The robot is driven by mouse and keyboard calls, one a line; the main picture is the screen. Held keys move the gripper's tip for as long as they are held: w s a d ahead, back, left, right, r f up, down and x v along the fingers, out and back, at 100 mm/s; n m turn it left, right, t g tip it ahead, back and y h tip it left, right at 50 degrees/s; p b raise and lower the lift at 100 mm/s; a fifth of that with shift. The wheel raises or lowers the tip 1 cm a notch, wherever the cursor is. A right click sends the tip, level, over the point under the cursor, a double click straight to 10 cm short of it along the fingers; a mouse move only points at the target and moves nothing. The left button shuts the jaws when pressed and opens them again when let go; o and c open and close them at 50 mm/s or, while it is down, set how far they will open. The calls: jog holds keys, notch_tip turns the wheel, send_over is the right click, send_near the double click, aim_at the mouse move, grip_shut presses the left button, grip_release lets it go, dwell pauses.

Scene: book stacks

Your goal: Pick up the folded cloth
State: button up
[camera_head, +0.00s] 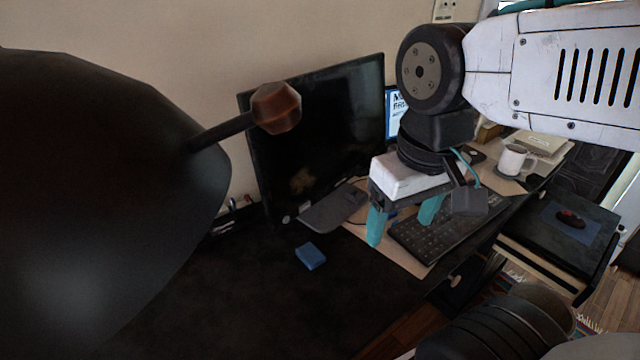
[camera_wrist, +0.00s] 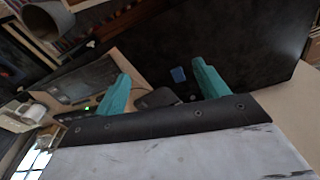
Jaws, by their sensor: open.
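A small blue folded cloth (camera_head: 310,256) lies on the dark desk top (camera_head: 250,310), in front of the monitor's base. It also shows in the wrist view (camera_wrist: 178,75), between the fingers but farther off. My gripper (camera_head: 401,234) has two teal fingers spread apart with nothing between them. It hangs above the desk near the keyboard, to the right of the cloth and apart from it. The two fingers also show in the wrist view (camera_wrist: 161,72). No part of the cloth looks covered.
A black monitor (camera_head: 325,130) stands behind the cloth on a grey base (camera_head: 333,208). A black keyboard (camera_head: 450,228) lies below my gripper. A white mug (camera_head: 514,160) stands at the back right. A large dark shape with a reddish knob (camera_head: 277,108) fills the left. The desk around the cloth is clear.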

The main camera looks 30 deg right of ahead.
jog(key=w+a+f+g, duration=0.1)
jog(key=w+f+g, duration=0.2)
jog(key=w+f, duration=0.55)
jog(key=n+t, duration=0.2)
send_over(310, 253)
jog(key=f, duration=1.4)
jog(key=shift+w+d+f, duration=0.1)
jog(key=shift+w+d, duration=0.1)
jog(key=shift+d, duration=0.1)
jog(key=shift+w+f, duration=0.1)
jog(key=shift+f, duration=0.2)
jog(key=f, duration=0.7)
jog(key=shift+s+a, duration=0.25)
jog(key=shift+s, duration=0.05)
jog(key=c, duration=1.1)
jog(key=shift+r, duration=0.1)
jog(key=shift+c, duration=0.2)
